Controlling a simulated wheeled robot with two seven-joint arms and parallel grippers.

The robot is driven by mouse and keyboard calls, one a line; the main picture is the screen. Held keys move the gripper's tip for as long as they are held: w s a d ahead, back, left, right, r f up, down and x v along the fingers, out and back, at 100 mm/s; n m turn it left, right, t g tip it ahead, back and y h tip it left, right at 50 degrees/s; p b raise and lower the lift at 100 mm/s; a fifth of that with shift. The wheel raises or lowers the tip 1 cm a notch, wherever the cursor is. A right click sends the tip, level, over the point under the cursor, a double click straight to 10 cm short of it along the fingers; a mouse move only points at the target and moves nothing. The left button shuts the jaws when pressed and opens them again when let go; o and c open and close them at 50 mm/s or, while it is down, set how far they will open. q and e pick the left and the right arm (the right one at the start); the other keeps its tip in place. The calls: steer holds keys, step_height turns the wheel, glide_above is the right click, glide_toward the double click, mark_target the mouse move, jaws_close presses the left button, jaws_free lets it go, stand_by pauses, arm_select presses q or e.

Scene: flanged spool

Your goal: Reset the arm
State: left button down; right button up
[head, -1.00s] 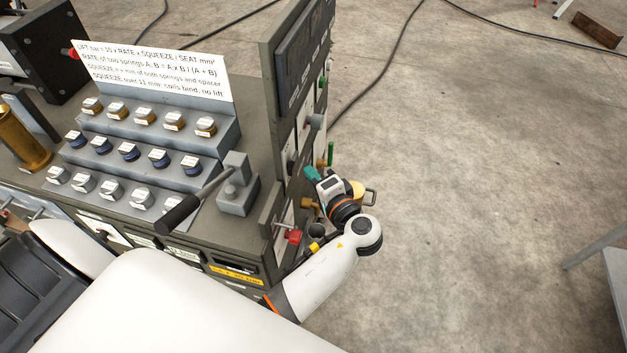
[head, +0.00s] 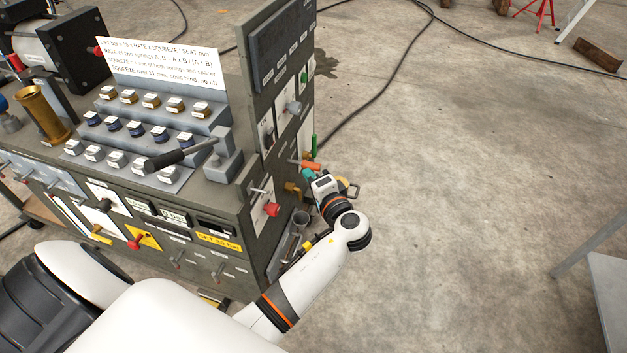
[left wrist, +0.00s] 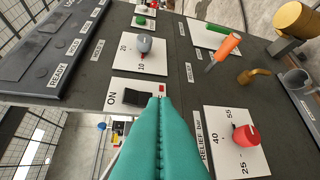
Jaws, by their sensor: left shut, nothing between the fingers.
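My left gripper (head: 308,175) is at the right end of a dark grey test bench (head: 245,215), at the end of my white arm. In the left wrist view its teal fingers (left wrist: 160,100) are pressed together with nothing between them. Their tips lie in front of a black rocker switch (left wrist: 137,97) on a white plate marked ON; I cannot tell whether they touch it. A red relief knob (left wrist: 246,136) is to the right of the fingers, and a grey knob (left wrist: 144,44) is above the switch. My right gripper is not in view.
An orange handle (left wrist: 228,46) and a brass elbow (left wrist: 254,75) stick out from the panel near the fingers. The bench top carries stepped rows of small parts (head: 130,129), a black-handled lever (head: 182,153) and a brass cylinder (head: 42,115). The concrete floor (head: 450,180) to the right is open.

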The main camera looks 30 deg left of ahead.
arm_select(q)
steer(key=shift+w+a+f, duration=0.1)
stand_by(0.4)
steer(key=s+d+f+m+g+h, duration=0.1)
steer(key=s+d+f+h, duration=0.2)
steer(key=f, duration=0.8)
steer(key=s+f+m+g+h, duration=0.1)
steer(key=s+f+h, duration=0.3)
steer(key=f, duration=0.7)
steer(key=s+d+f+m+g+h, duration=0.15)
steer(key=s+f, duration=0.35)
steer(key=f, duration=0.5)
steer(key=s+f+n+g+h, duration=0.1)
steer(key=s+f, duration=0.4)
steer(key=s, duration=0.6)
steer(key=s+d+f+n+g+h, duration=0.1)
steer(key=s+f+n+h, duration=0.1)
steer(key=s+f, duration=0.4)
steer(key=s+d+f+n+g+h, duration=0.1)
steer(key=s+f, duration=0.4)
steer(key=s, duration=1)
steer(key=shift+s+d+f+n+g+h, duration=0.2)
steer(key=shift+s+f+n+g+h, duration=0.15)
steer(key=shift+n+g+h, duration=0.4)
